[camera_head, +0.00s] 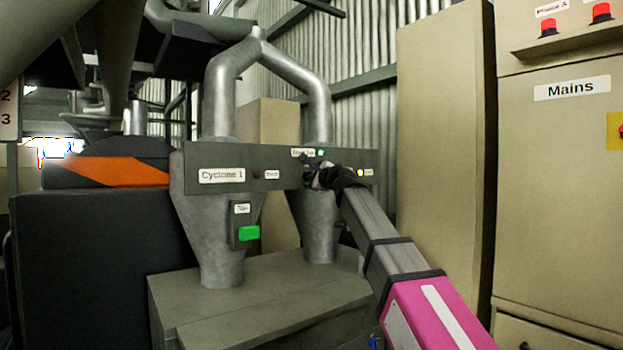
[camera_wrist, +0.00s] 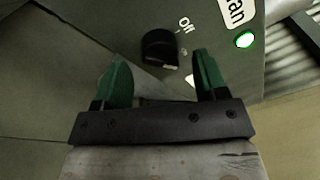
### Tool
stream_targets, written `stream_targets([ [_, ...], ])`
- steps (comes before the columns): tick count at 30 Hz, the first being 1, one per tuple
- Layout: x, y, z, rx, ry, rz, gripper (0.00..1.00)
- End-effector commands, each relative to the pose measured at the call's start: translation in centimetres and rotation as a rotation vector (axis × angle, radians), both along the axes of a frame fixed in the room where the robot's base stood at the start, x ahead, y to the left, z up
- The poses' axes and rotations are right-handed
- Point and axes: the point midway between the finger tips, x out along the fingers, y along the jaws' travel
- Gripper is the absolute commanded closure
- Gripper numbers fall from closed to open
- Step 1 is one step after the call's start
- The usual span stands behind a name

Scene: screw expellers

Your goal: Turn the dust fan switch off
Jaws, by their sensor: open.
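The dust fan switch is a black rotary knob (camera_wrist: 160,48) on a grey panel, seen in the wrist view beside an "Off" label (camera_wrist: 186,24). A label ending in "an" (camera_wrist: 236,12) and a lit green lamp (camera_wrist: 244,40) are to its right. My gripper (camera_wrist: 155,80) is open, with its two green fingers apart and the knob just beyond the gap between them. In the head view my gripper (camera_head: 318,178) is at the panel (camera_head: 280,165) below the green lamp (camera_head: 320,152) and hides most of the knob.
The panel carries a "Cyclone 1" label (camera_head: 221,175) and crosses two metal cyclones. A green button box (camera_head: 247,233) hangs below it at left. A beige cabinet (camera_head: 440,150) and the "Mains" cabinet (camera_head: 560,180) stand to the right of my arm.

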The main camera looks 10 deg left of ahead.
Motion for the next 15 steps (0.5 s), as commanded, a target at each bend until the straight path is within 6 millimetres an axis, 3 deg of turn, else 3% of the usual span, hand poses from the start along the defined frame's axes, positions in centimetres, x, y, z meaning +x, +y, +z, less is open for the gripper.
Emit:
stream_targets([
  [4, 1.46, 1.21, 0.01, -0.001, 0.001, 0.001, 0.34],
  [13, 1.63, 1.41, -0.07, -0.001, 0.0, 0.0, 0.34],
  [14, 1.63, 1.41, -0.07, -0.001, 0.0, 0.0, 0.37],
  [15, 1.62, 1.4, -0.07, -0.001, 0.0, 0.0, 0.5],
])
